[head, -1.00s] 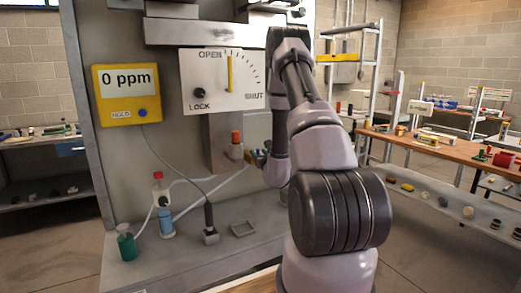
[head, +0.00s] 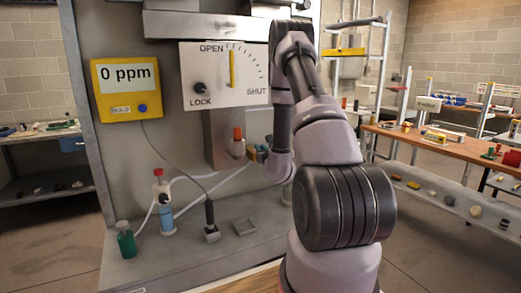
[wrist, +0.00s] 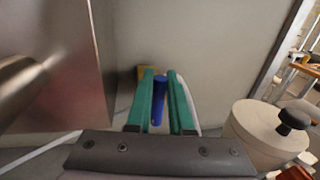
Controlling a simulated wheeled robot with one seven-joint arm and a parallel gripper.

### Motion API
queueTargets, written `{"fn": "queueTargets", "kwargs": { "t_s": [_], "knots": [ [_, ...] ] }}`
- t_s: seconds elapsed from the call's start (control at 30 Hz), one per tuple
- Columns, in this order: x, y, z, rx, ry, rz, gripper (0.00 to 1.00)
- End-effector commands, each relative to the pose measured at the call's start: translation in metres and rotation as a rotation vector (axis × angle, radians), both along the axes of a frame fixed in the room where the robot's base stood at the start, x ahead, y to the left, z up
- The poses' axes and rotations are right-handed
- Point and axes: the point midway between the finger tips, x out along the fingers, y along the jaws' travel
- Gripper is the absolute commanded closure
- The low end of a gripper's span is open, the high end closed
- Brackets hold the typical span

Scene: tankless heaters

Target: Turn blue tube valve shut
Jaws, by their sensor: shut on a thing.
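The blue tube valve's handle (wrist: 159,88) stands between the green fingers of my gripper (wrist: 160,82) in the wrist view. My gripper is shut on it. A small yellow-brown fitting (wrist: 148,73) shows just behind the fingertips. In the head view my gripper is mostly hidden by my own arm, beside the metal duct under the dial panel. The dial panel (head: 225,95) is marked OPEN, SHUT and LOCK, and its yellow pointer (head: 232,68) stands upright near OPEN.
A yellow meter (head: 127,90) reads 0 ppm.

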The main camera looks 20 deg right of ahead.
Motion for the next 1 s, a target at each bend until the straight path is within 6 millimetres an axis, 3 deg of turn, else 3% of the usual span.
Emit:
{"fn": "queueTargets", "kwargs": {
  "t_s": [0.37,1.0],
  "knots": [
    [0.000,-0.011,-0.001,0.195,0.008,-0.004,1.00],
    [0.000,-0.038,-0.017,0.797,0.029,-0.005,1.00]
  ]
}}
